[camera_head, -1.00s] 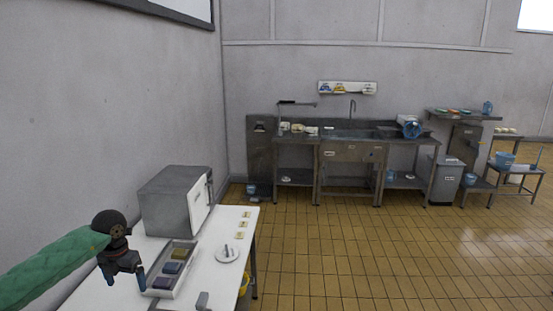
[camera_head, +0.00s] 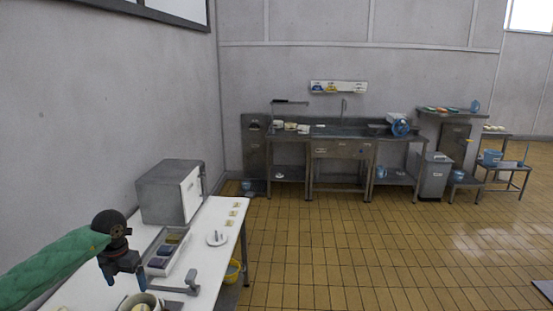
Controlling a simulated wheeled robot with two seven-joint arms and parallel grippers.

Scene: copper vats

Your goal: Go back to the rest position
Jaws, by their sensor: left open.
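My left gripper (camera_head: 126,278) is at the lower left, at the end of my green-sleeved arm. It is open, its two fingers apart and pointing down, with nothing between them. It is over the white table (camera_head: 208,272), to the left of a tray (camera_head: 163,266) of coloured blocks. My right gripper does not show.
A grey box-shaped appliance (camera_head: 170,192) stands at the table's back. A round white dish (camera_head: 217,239), a grey bracket (camera_head: 180,287) and a pot (camera_head: 142,302) are on the table. A yellow bucket (camera_head: 232,271) stands beside it. A steel sink bench (camera_head: 340,150) lines the far wall.

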